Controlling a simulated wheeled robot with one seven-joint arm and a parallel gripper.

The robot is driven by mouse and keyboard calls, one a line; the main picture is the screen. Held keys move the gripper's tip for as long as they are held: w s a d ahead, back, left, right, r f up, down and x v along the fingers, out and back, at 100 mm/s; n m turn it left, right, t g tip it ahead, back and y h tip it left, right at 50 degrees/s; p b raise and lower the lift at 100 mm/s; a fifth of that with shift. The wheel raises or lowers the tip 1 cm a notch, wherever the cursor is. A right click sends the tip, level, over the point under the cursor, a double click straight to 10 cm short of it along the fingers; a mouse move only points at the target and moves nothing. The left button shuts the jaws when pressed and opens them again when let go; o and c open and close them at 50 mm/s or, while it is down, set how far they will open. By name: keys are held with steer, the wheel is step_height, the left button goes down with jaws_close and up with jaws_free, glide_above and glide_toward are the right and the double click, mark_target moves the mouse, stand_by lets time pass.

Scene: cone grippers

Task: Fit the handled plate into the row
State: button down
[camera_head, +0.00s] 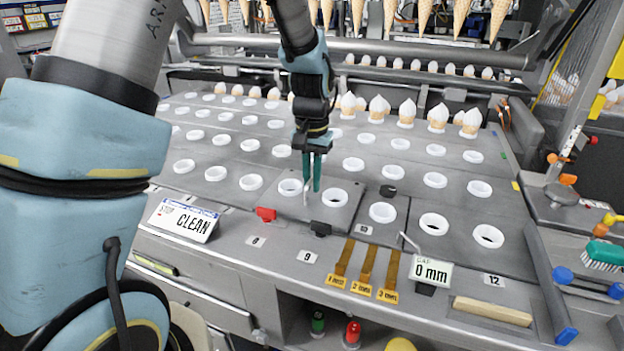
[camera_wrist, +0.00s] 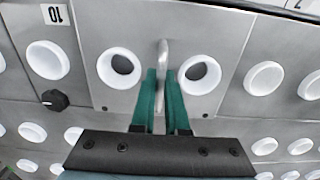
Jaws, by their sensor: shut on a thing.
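The handled plate is a grey metal plate (camera_head: 328,216) with two white-rimmed round holes and a pale upright handle between them. In the wrist view the plate (camera_wrist: 133,95) lies below my gripper, its handle (camera_wrist: 163,53) between my green fingers. My gripper (camera_head: 312,185) is shut on that handle, pointing down. The plate lies in the front row (camera_head: 235,199), between neighbouring plates, and looks about level with them. Thin dark seams show along its sides. Whether it is fully seated or slightly raised I cannot tell. My fingers hide part of the handle.
A black knob (camera_head: 388,191) stands on the plate to the right. Filled cones (camera_head: 407,112) stand behind.

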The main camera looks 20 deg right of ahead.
steer(key=shift+f+b, duration=0.35)
steer(key=shift+f, duration=0.3)
steer(key=c, duration=0.8)
jaws_free()
steer(key=shift+c, duration=0.2)
step_height(320, 180, up, 11)
steer(key=shift+f+b, duration=0.1)
steer(key=shift+b, duration=1.05)
steer(key=s+a+f+n, duration=0.1)
steer(key=a+f+n, duration=0.1)
steer(key=a, duration=0.8)
steer(key=s+a+f+n+t, duration=0.1)
steer(key=a+f+n, duration=0.1)
steer(key=a, duration=0.8)
steer(key=s+a+f+n, duration=0.2)
steer(key=a+f+n, duration=0.1)
steer(key=a, duration=0.7)
steer(key=shift+t, duration=0.3)
